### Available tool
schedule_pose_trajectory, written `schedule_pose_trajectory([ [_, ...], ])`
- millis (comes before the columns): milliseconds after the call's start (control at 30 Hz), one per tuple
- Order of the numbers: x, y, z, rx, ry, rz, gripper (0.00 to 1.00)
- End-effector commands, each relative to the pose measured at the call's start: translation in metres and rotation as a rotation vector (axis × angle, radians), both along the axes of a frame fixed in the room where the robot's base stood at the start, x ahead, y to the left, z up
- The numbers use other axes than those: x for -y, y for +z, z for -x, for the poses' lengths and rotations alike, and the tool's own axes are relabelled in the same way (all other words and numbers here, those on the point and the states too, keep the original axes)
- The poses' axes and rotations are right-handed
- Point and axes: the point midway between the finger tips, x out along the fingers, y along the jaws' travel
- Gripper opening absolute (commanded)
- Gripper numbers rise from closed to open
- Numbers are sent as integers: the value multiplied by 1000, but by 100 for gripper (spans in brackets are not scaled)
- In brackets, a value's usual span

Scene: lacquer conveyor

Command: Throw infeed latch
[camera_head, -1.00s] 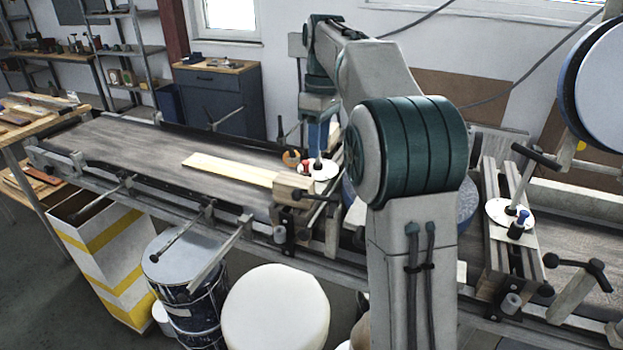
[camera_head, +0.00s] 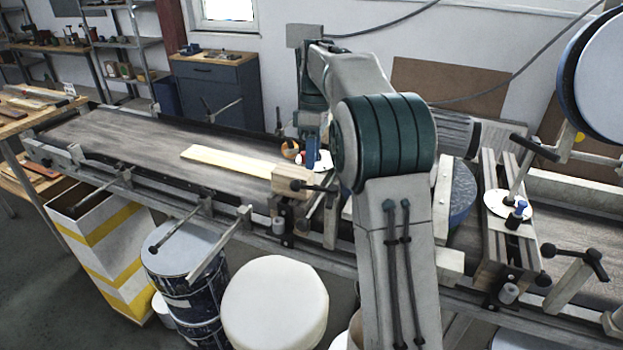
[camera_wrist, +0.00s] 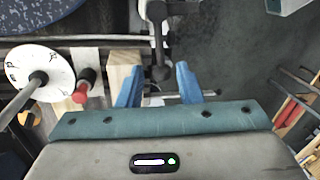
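On the conveyor's infeed side, a white disc (camera_head: 322,160) shows partly behind my arm. The wrist view shows this disc (camera_wrist: 38,75) at left, with a grey lever rod (camera_wrist: 24,98) rising from it and a red-capped peg (camera_wrist: 86,84) beside it. My gripper (camera_wrist: 158,82) is open, its two blue fingers apart. A dark handle (camera_wrist: 159,55) with a cross bar lies between or just beyond the fingers; contact cannot be told. A wooden block (camera_wrist: 124,72) is by the left finger. In the head view my gripper (camera_head: 311,148) is small and partly hidden.
A pale board (camera_head: 228,162) lies on the conveyor belt (camera_head: 120,140). At right stands a similar station with a white disc (camera_head: 507,204) and blue-capped peg (camera_head: 520,208). Drums (camera_head: 182,250) and a white round-topped container (camera_head: 275,305) stand in front of the conveyor.

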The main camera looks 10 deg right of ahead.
Motion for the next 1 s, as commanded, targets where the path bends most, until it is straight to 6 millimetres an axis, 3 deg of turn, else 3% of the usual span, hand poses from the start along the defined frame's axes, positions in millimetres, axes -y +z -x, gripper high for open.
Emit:
schedule_pose_trajectory([
  [300,-4,-47,9,-2,-1,-1,32],
  [767,-5,-58,10,1,-1,0,32],
  [867,-5,-58,10,1,-1,0,5],
  [900,-5,-58,11,1,-1,0,0],
  [1000,-5,-58,11,0,-1,-1,0],
])
